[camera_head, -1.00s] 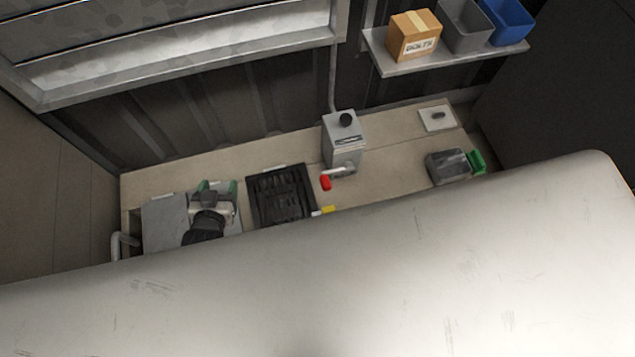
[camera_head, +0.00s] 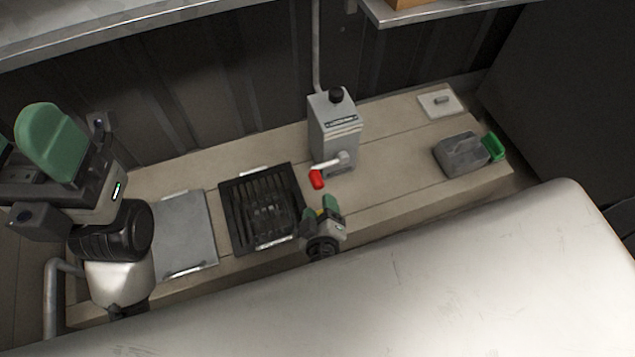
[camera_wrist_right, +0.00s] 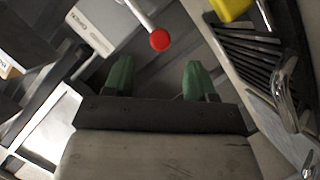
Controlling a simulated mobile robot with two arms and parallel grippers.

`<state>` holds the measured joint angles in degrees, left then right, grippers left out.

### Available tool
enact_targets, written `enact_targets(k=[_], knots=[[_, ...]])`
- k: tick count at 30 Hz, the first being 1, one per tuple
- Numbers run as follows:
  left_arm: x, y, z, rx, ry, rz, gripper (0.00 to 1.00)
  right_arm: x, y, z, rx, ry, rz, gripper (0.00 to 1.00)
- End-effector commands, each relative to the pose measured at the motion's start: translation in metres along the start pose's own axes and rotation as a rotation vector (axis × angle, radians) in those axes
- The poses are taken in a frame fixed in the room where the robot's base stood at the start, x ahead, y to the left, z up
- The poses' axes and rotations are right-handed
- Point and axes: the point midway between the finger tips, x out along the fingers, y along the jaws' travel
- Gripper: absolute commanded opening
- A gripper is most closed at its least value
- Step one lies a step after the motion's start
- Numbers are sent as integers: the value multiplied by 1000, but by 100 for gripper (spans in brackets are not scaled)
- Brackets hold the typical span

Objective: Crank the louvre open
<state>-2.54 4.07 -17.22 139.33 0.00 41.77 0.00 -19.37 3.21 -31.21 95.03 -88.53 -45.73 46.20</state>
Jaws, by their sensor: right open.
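The grey crank box (camera_head: 333,130) stands on the bench with a black knob on top. Its crank arm ends in a red handle knob (camera_head: 317,179) pointing front-left. My right gripper (camera_head: 322,207) is open and empty just in front of the red knob, apart from it. In the right wrist view the red knob (camera_wrist_right: 160,39) lies beyond the two green fingertips (camera_wrist_right: 158,68), centred between them. My left gripper (camera_head: 28,145) is high at the left, close to the camera; its opening is cut off by the frame edge. The louvre itself is out of view; only the pale frame edge (camera_head: 110,35) shows.
A black slatted grate (camera_head: 262,225) and a flat grey plate (camera_head: 184,236) lie left of the box. A grey container (camera_head: 461,155) with a green part and a small white plate (camera_head: 440,103) sit to the right. A pale rounded surface (camera_head: 430,280) fills the front.

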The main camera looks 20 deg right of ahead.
Motion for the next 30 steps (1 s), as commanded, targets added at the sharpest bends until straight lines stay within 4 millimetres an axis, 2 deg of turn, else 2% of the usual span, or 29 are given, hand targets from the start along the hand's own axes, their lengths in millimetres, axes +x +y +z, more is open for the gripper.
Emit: enact_targets(k=[9, 15, 21, 28, 29, 30], knots=[[5, 1, 1, 6, 38, 17, 63, 59, -1, 1, 0, 0, 0, 57], [9, 1, 1, 9, 60, 26, 63, 88, -1, 1, -1, -1, -1, 57], [12, 1, 0, 10, 72, 31, 63, 99, 0, 1, -1, -2, -2, 57], [14, 2, 0, 10, 74, 32, 63, 100, 0, 1, -1, -3, -2, 57], [14, 2, 0, 10, 74, 32, 63, 100, 0, 1, -1, -3, -3, 55], [14, 2, 0, 10, 74, 32, 63, 100, 0, 1, -1, -3, -3, 49]])
